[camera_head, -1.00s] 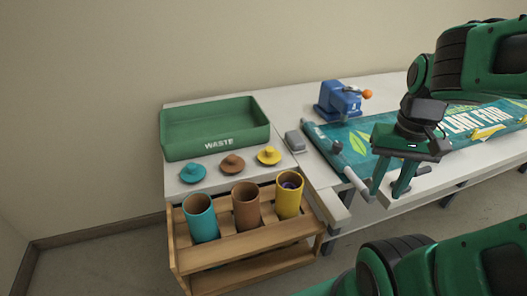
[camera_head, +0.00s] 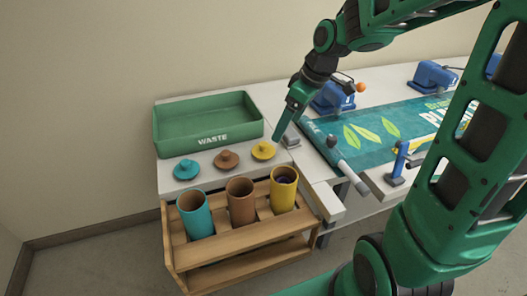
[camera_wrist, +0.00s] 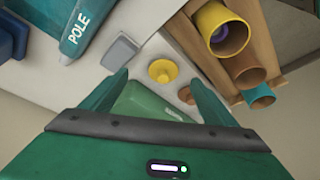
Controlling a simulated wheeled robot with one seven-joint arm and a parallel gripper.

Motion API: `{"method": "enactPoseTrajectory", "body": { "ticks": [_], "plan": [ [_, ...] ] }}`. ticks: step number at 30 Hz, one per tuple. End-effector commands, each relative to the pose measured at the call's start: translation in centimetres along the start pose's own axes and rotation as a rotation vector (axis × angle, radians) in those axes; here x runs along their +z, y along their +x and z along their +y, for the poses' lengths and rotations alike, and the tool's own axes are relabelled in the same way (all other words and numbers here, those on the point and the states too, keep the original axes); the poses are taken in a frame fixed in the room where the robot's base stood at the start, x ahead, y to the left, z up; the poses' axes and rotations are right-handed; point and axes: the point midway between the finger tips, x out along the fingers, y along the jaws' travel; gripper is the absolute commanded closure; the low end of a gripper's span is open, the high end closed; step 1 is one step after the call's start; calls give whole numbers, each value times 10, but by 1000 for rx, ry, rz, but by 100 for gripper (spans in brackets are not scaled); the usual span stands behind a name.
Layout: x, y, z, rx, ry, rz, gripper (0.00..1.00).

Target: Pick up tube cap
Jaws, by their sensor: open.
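Three knobbed tube caps lie in a row on the white table: a teal cap (camera_head: 186,169), a brown cap (camera_head: 226,160) and a yellow cap (camera_head: 263,150). My gripper (camera_head: 279,134) is just right of the yellow cap in the head view, above the table, pointing down. In the wrist view my open gripper (camera_wrist: 158,82) has the yellow cap (camera_wrist: 163,71) between and beyond its fingers. The brown cap (camera_wrist: 187,94) is partly behind the right finger there. Nothing is held. Below the caps stand a teal tube (camera_head: 196,215), a brown tube (camera_head: 241,202) and a yellow tube (camera_head: 283,190).
The tubes stand in a wooden rack (camera_head: 235,245) at the table's front. A green WASTE tray (camera_head: 207,140) is behind the caps. A small grey block (camera_head: 291,139) is close to my gripper. A blue clamp (camera_head: 333,98) and a printed banner (camera_head: 385,138) lie to the right.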

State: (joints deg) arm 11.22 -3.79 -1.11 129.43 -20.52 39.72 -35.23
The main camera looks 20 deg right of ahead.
Motion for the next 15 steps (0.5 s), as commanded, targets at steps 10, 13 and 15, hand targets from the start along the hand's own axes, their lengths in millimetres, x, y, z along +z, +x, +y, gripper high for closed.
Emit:
{"method": "enactPoseTrajectory", "body": {
  "ticks": [10, 13, 15],
  "plan": [
    [-31, 38, -4, -32, -122, 50, 19],
    [-31, 52, -5, -32, -122, 50, 19],
    [-31, 60, -4, -32, -120, 49, 19]
  ]
}}
